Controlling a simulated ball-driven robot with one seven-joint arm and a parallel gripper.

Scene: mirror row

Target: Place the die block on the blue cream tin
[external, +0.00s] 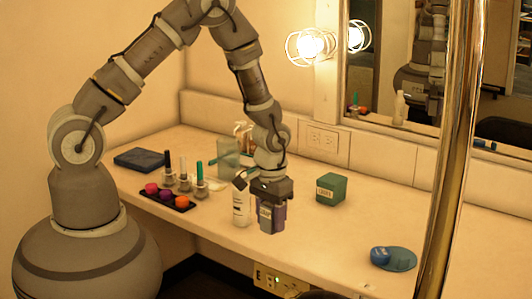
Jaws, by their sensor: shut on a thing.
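My gripper (271,216) points down over the front part of the counter, right of a white bottle. It is shut on a purple block (281,216), which seems to be the die block. The fingers cover much of it and no pips can be made out. I cannot tell whether its bottom touches the counter. The small round blue tin (380,256), apparently the blue cream tin, is at the right front, at the left edge of a flat blue-green dish (402,259).
A green box (331,189) with a label stands right of my gripper. The white bottle (241,202) is close on its left. A dark tray (168,200) with colored pots and several small bottles lie farther left. A shiny pole (455,150) rises at the right.

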